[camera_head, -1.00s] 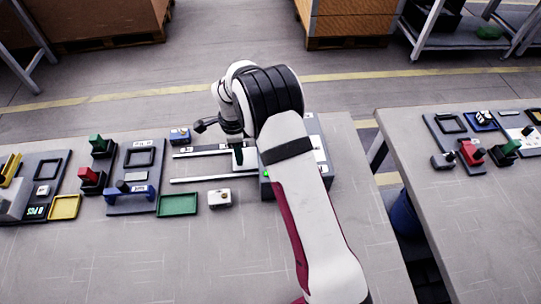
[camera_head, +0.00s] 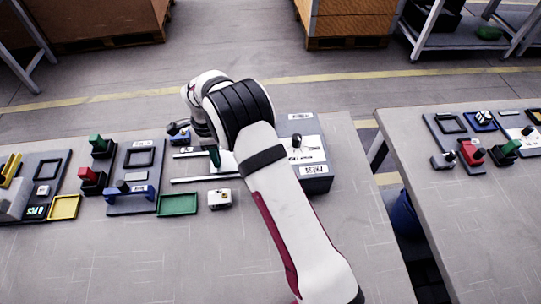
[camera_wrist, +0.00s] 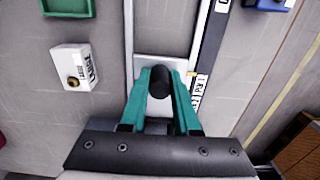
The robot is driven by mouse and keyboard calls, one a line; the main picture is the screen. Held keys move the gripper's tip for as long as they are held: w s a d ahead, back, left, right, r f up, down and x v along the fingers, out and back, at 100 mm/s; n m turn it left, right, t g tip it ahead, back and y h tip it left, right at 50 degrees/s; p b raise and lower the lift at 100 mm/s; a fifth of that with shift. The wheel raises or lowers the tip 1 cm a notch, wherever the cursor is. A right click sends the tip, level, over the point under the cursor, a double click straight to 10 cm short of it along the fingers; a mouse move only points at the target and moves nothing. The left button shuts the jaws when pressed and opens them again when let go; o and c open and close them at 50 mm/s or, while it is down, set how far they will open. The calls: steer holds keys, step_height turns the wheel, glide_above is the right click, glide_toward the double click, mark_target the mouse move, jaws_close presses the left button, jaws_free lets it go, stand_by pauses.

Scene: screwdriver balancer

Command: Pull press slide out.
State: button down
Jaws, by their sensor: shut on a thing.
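The press slide shows in the wrist view as a pale plate (camera_wrist: 146,66) between two rails, with a black knob (camera_wrist: 159,82) standing on it. My gripper (camera_wrist: 160,84), with green fingers, is shut on the knob. In the head view the gripper's green finger (camera_head: 214,156) shows above the rails (camera_head: 200,180), left of the press body (camera_head: 305,150). The press body is a dark box with a light top and labels. My arm hides most of the slide in the head view.
A small white box with a brass button (camera_head: 219,198) stands in front of the rails. A green tray (camera_head: 177,205) lies to its left. A board with a blue handle (camera_head: 130,195) stands further left.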

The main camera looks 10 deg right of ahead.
steer(key=shift+a, duration=4.9)
steer(key=c, duration=0.6)
jaws_free()
steer(key=shift+o, duration=0.2)
